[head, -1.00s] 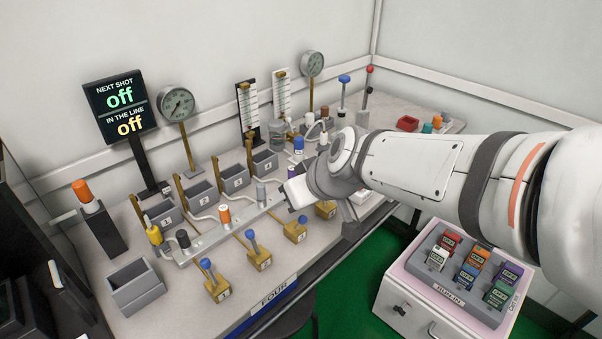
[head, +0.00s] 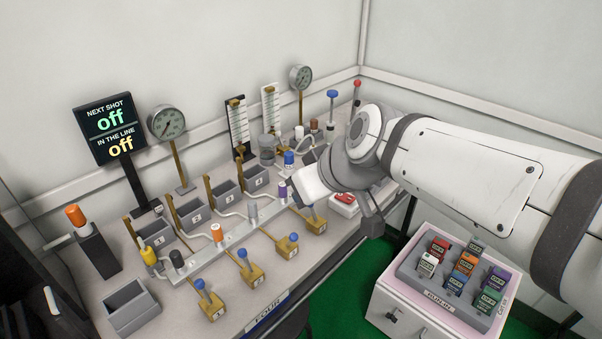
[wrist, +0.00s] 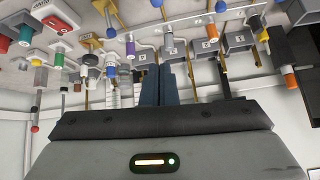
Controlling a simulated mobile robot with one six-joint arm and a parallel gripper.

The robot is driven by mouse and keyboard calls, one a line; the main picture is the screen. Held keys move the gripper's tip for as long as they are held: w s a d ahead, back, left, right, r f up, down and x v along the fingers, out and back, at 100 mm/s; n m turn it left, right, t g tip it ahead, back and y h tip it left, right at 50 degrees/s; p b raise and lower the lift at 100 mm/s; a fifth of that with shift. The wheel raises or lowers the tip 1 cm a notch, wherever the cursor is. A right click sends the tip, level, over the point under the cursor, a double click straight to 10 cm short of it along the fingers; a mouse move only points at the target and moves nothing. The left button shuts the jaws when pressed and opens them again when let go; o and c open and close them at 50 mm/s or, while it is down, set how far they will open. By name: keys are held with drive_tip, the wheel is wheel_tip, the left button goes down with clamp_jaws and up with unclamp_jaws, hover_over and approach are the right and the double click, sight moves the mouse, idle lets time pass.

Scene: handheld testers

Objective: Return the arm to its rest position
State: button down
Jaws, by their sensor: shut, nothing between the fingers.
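My arm (head: 465,165) reaches in from the right side of the head view, its wrist held above the right part of the bench. My gripper (wrist: 163,84) shows in the wrist view with its two dark fingers together, shut and empty. In the head view its fingertips cannot be made out behind the wrist. The bench (head: 185,310) and its fixtures appear upside down in the wrist view, beyond the fingers. I cannot tell any contact between the gripper and the fixtures.
Yellow valves with blue knobs (head: 250,272) line the bench's front, near a grey rail (head: 200,258) with coloured plugs. Gauges (head: 166,122) and a sign (head: 110,128) stand behind. A cabinet (head: 385,305) bears a tray of coloured blocks (head: 427,277). Green floor (head: 365,268) shows between.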

idle(0.3)
drive_tip(key=s+d+r+m+g+h+p, duration=0.1)
drive_tip(key=s+d+r+m+p, duration=0.3)
drive_tip(key=d+p, duration=0.4)
drive_tip(key=s+d+r+m+g+h+p, duration=0.2)
drive_tip(key=s+d+r+m+h+p, duration=0.1)
drive_tip(key=d+p, duration=0.6)
drive_tip(key=shift+s+d+r+m+h+p, duration=0.25)
drive_tip(key=shift+s+r+m+h+p, duration=0.15)
drive_tip(key=shift+s+m+h+p, duration=0.3)
